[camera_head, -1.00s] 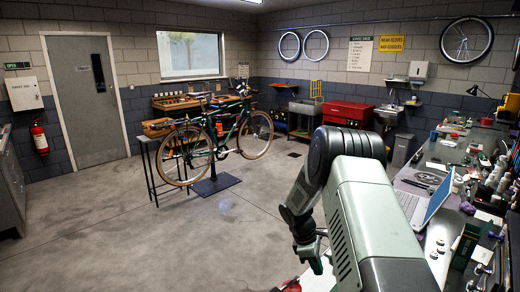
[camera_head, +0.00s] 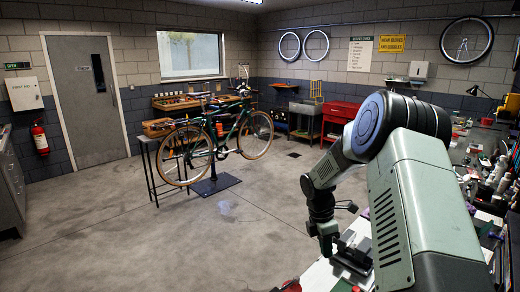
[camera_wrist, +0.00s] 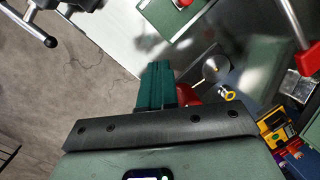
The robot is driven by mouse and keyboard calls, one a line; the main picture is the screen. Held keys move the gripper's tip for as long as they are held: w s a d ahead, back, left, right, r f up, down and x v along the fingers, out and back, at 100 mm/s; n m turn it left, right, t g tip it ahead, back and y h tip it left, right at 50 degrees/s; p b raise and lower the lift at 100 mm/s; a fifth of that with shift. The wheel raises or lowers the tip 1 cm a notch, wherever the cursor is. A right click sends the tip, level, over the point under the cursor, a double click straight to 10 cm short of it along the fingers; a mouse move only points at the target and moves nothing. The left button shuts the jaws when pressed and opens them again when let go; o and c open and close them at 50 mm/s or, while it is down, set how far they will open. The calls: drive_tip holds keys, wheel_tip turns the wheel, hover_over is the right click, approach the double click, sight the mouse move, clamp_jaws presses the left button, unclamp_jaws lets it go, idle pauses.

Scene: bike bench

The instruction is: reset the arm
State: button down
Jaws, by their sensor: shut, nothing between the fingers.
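My gripper (camera_wrist: 156,70) shows in the wrist view as two teal fingers side by side, shut with nothing held. In the head view my gripper (camera_head: 328,246) hangs from the bent arm at the lower right, over the near left edge of the workbench. My arm hides part of the bench.
The workbench (camera_head: 478,138) runs along the right wall, crowded with tools and bottles. In the wrist view, a yellow-and-black item (camera_wrist: 276,128) lies at the right. A bicycle (camera_head: 222,135) stands on a floor stand. The floor between is clear.

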drive_tip(key=s+d+r+n+t+y, duration=0.1)
drive_tip(key=s+d+n+y, duration=0.1)
drive_tip(key=d+n, duration=0.3)
drive_tip(key=shift+d+n, duration=0.35)
drive_tip(key=shift+n, duration=1.25)
drive_tip(key=shift+r, duration=0.1)
drive_tip(key=c, duration=1.8)
unclamp_jaws()
drive_tip(key=o, duration=1.8)
drive_tip(key=s+a+r+h, duration=0.2)
drive_tip(key=r, duration=0.5)
drive_tip(key=s+a+r+m+g+h, duration=0.1)
drive_tip(key=s+a+r+h, duration=0.1)
drive_tip(key=r, duration=0.6)
drive_tip(key=shift+s+a, duration=0.3)
drive_tip(key=shift+a, duration=0.15)
drive_tip(key=x, duration=0.9)
drive_tip(key=shift+s+d, duration=0.2)
drive_tip(key=shift+d, duration=0.05)
